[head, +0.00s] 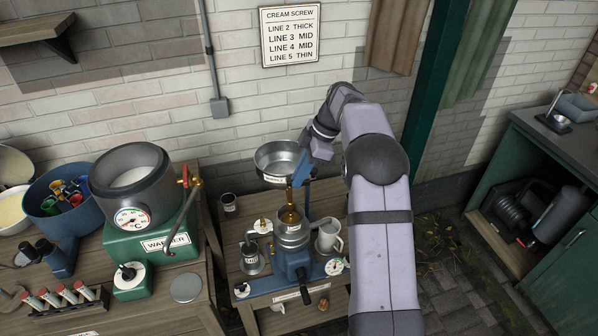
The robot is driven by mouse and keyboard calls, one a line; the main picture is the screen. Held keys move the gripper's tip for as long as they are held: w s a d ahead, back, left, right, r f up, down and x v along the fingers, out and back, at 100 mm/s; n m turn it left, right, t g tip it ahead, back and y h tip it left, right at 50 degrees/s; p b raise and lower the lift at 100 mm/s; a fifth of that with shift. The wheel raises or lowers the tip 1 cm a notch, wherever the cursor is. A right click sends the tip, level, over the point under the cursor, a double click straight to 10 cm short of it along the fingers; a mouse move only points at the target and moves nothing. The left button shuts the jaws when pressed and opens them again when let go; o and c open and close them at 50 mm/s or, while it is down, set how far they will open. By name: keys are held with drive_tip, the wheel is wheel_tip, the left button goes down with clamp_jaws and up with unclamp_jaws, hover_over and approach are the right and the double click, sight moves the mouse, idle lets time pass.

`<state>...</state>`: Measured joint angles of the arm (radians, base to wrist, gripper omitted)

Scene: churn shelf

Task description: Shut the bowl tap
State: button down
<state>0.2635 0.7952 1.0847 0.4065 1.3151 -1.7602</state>
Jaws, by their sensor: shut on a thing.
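The metal supply bowl (274,163) sits on top of the blue separator (291,257) on the wooden bench. Below the bowl's right side, the brass-coloured bowl tap (290,192) shows as a narrow upright shape over the round metal pan. I cannot tell tap body from any running liquid there. My gripper (304,168) reaches in from the right at the bowl's right edge, just above the tap. It is shut on what seems to be the tap's handle. The fingertips and handle are too small and partly hidden to show the handle's angle.
A metal jug (328,238) and a dial (334,267) stand right of the separator. A small cup (229,203) and a metal can (251,260) stand to the left. The green warmer (150,243) with its pot is further left. A sign (290,36) hangs behind.

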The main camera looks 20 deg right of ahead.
drive_tip(key=shift+w+r+n+g+p, duration=0.1)
drive_tip(key=shift+w+n+g+p, duration=0.1)
drive_tip(key=shift+n+p, duration=0.3)
drive_tip(key=shift+w+n+g+p, duration=0.1)
drive_tip(key=shift+n+g+p, duration=0.1)
drive_tip(key=shift+n+p, duration=0.3)
drive_tip(key=c, duration=1.8)
unclamp_jaws()
drive_tip(key=shift+b+v, duration=0.5)
drive_tip(key=shift+v, duration=3.1)
